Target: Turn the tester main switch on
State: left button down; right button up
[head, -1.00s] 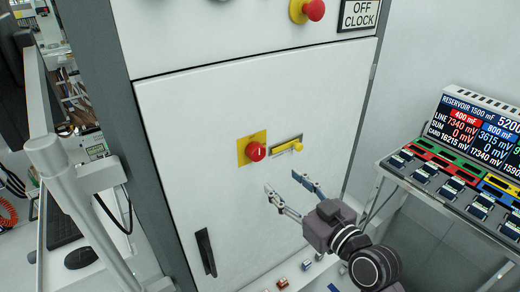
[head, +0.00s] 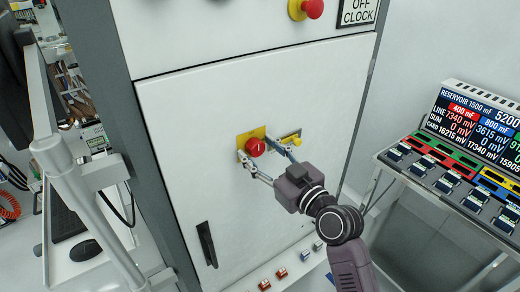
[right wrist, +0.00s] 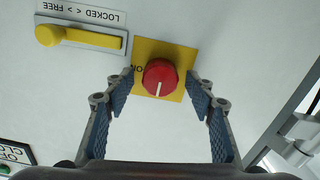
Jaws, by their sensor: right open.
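The tester main switch is a red rotary knob (head: 256,147) on a yellow plate (head: 243,154), set on the white cabinet door (head: 190,180). In the right wrist view the red knob (right wrist: 160,77) has a white pointer line toward the lower edge of the picture, and letters on the yellow plate (right wrist: 150,46) are partly hidden. My right gripper (head: 262,160) is open at the switch. Its two blue-padded fingers (right wrist: 163,95) stand on either side of the knob, with gaps visible. My left gripper is not in view.
A yellow latch handle (head: 293,140) beside the knob shows a "LOCKED > FREE" label (right wrist: 82,15) in the wrist view. A red button (head: 312,8) is above, a black door handle (head: 206,244) below. A display console (head: 478,125) stands at right.

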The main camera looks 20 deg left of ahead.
jog(key=c, duration=1.2)
jog(key=shift+o, duration=0.2)
jog(key=shift+m, duration=0.3)
jog(key=m+p, duration=0.1)
jog(key=m, duration=0.3)
jog(key=shift+p, duration=0.4)
jog(key=m+p, duration=0.1)
jog(key=m, duration=0.4)
jog(key=shift+p, duration=0.35)
jog(key=m+p, duration=0.1)
jog(key=m, duration=0.3)
jog(key=shift+p, duration=0.4)
jog(key=shift+f+m+p, duration=0.1)
jog(key=shift+m+p, duration=0.55)
jog(key=shift+m, duration=1.45)
